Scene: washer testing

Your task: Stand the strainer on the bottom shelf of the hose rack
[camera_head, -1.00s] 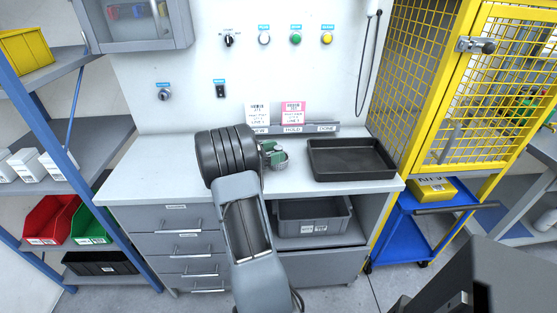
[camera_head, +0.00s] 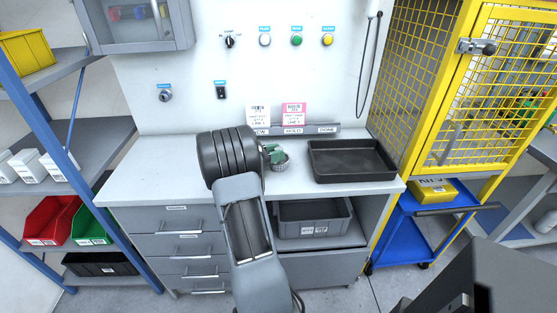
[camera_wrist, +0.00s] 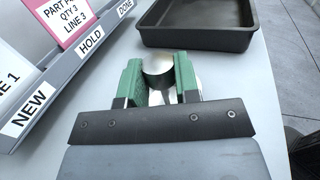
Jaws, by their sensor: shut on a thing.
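The strainer (camera_head: 282,166) is a small silvery, rounded piece on the white bench, to the left of the black tray. My gripper (camera_head: 273,156) has green fingers and is shut on the strainer at the bench top. In the wrist view the strainer (camera_wrist: 158,70) shows as a shiny metal piece between the two green fingers (camera_wrist: 158,82); the fingers hide part of it. I cannot tell whether it touches the bench. I cannot make out which thing in view, if any, is the hose rack.
A black tray (camera_head: 352,174) lies right of my gripper. A label rail (camera_head: 310,130) with two cards runs behind it. A grey bin (camera_head: 312,226) sits below the bench. Blue-posted shelving (camera_head: 88,180) stands left; a yellow mesh cage (camera_head: 425,100) and blue cart (camera_head: 408,225) stand right.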

